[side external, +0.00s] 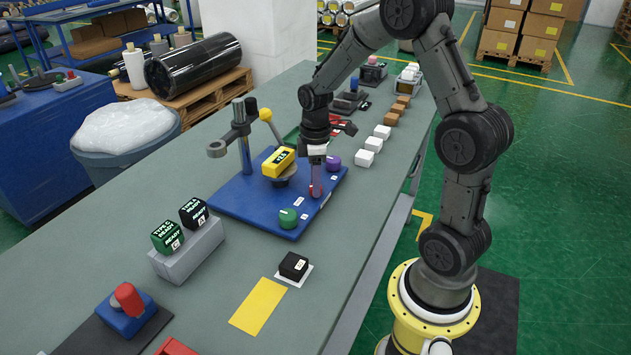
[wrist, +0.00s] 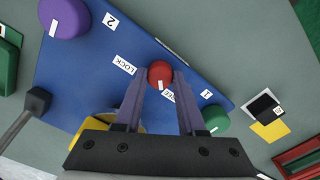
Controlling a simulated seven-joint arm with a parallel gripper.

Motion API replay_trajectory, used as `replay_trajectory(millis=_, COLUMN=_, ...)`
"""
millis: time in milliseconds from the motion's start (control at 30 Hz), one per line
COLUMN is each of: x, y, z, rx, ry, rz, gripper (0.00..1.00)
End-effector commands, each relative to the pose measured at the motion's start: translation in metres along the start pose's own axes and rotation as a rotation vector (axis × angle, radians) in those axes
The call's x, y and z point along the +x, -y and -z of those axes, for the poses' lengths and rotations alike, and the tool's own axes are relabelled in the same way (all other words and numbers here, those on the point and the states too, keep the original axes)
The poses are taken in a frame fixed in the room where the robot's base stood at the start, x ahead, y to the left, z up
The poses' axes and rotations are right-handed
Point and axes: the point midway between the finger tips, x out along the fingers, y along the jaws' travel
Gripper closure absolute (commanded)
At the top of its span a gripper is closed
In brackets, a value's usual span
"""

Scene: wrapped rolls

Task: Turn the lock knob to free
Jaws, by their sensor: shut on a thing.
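The red lock knob (wrist: 160,72) stands on the blue board (wrist: 85,85) between the LOCK label (wrist: 124,64) and the partly hidden FREE label (wrist: 168,96). A white mark on the knob's lower edge is on the side near the FREE label in the wrist view. My gripper (wrist: 160,76) is shut on the red knob, one finger on each side. In the side view my gripper (side external: 316,184) points down at the right part of the board (side external: 235,200), over the knob (side external: 316,192).
A purple knob (side external: 333,162) and a green knob (side external: 288,218) stand either side on the board. A yellow block (side external: 278,162), a post with a clamp (side external: 243,140) and a yellow-ball lever (side external: 265,115) stand behind. A black block (side external: 293,266) sits in front.

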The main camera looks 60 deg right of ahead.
Motion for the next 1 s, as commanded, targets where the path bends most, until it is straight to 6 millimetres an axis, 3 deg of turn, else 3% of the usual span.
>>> replay_trajectory(millis=567, x=-0.0017, y=-0.0004, z=0.0003, rx=-0.034, ry=-0.001, rz=-0.002, gripper=1.00)
replay_trajectory(millis=600, x=-0.0017, y=-0.0003, z=0.0003, rx=-0.034, ry=-0.001, rz=-0.002, gripper=0.55)
replay_trajectory(millis=733, x=-0.0012, y=-0.0003, z=0.0003, rx=-0.033, ry=-0.001, rz=-0.002, gripper=0.32)
replay_trajectory(millis=1000, x=-0.0007, y=-0.0002, z=0.0002, rx=-0.031, ry=-0.001, rz=-0.001, gripper=0.31)
